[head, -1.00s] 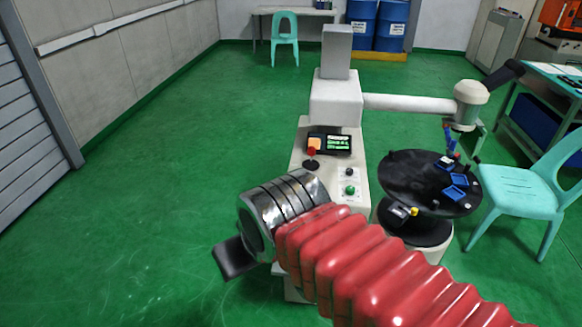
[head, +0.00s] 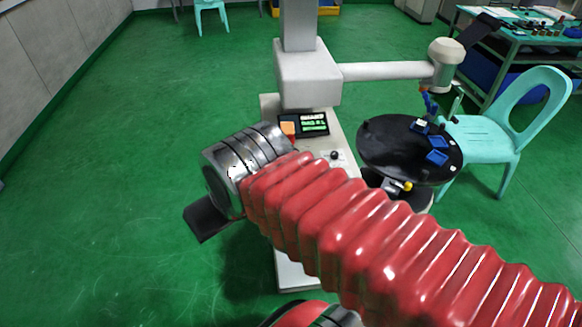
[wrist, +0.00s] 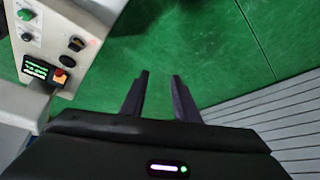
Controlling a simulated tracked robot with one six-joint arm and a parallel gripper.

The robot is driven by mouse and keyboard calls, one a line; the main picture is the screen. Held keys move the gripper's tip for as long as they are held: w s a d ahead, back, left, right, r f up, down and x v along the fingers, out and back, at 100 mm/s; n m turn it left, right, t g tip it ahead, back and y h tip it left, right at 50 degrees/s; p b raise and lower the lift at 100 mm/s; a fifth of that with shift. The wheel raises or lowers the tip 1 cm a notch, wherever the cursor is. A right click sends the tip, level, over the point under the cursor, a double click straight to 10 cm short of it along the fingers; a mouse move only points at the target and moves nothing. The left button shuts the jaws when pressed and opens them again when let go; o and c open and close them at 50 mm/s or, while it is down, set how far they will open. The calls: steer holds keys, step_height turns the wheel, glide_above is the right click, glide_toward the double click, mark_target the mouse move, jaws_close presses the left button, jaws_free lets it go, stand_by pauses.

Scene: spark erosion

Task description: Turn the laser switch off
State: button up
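The laser machine's control panel (wrist: 48,45) is at the upper left of the wrist view. It carries a green knob (wrist: 25,14), a black knob (wrist: 27,37), another black knob (wrist: 75,43) beside a faint red glow, and an orange-red button (wrist: 61,76) next to a lit display (wrist: 36,68). I cannot tell which is the laser switch. In the head view the display (head: 312,124) and one black knob (head: 334,155) show; my red arm hides other controls. My gripper (wrist: 160,78) is open and empty, fingers apart over green floor, right of the panel and not touching it.
A round black table (head: 385,150) with small blue trays stands right of the machine (head: 308,75), under its horizontal arm (head: 390,73). A turquoise chair (head: 500,125) is beside it. Floor to the left is clear. A ribbed grey shutter (wrist: 285,120) is right in the wrist view.

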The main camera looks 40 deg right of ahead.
steer(key=shift+w, duration=0.2)
steer(key=w+d+m+g+y, duration=0.1)
steer(key=w+d+m+g, duration=0.2)
steer(key=w+d+m, duration=0.95)
steer(key=d+f+m+y, duration=0.1)
steer(key=d+f+m, duration=0.2)
steer(key=d, duration=0.5)
steer(key=d+f+m+y, duration=0.1)
steer(key=d+f+m, duration=0.2)
steer(key=d+m, duration=0.2)
steer(key=d+f+m, duration=0.3)
steer(key=d+m, duration=0.1)
steer(key=d, duration=0.6)
steer(key=shift+w+d+f+y, duration=0.3)
steer(key=shift+d+f+y, duration=0.05)
steer(key=shift+f+y, duration=0.05)
steer(key=shift+f, duration=0.1)
steer(key=x, duration=1.3)
steer(key=shift+a+f, duration=0.1)
steer(key=shift+f, duration=0.2)
